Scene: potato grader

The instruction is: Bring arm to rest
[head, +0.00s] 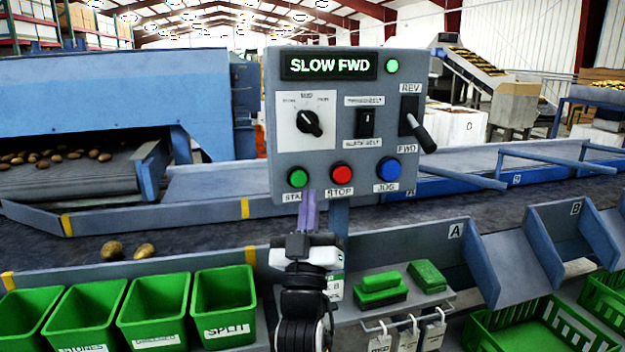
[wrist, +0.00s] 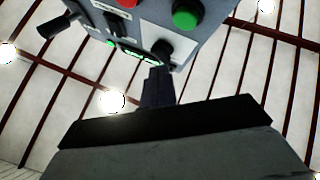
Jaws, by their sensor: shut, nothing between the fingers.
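My gripper (head: 309,198) points up just below the grey control panel (head: 425,68), near its lower edge between the green START button (head: 297,178) and the red STOP button (head: 341,173). Its narrow fingers are together with nothing between them. In the wrist view the fingers (wrist: 157,85) point towards the panel, seen from below against the roof. I cannot tell whether the fingertips touch the panel. My wrist and forearm hide part of the frame beneath the panel.
The panel display (head: 328,66) reads SLOW FWD, with a lit green lamp (head: 392,66). A black-handled lever (head: 418,132) points towards FWD. Green bins (head: 224,305) stand left of my arm; a small shelf (head: 400,307) with green blocks is at right. The dark belt (head: 190,230) carries two potatoes.

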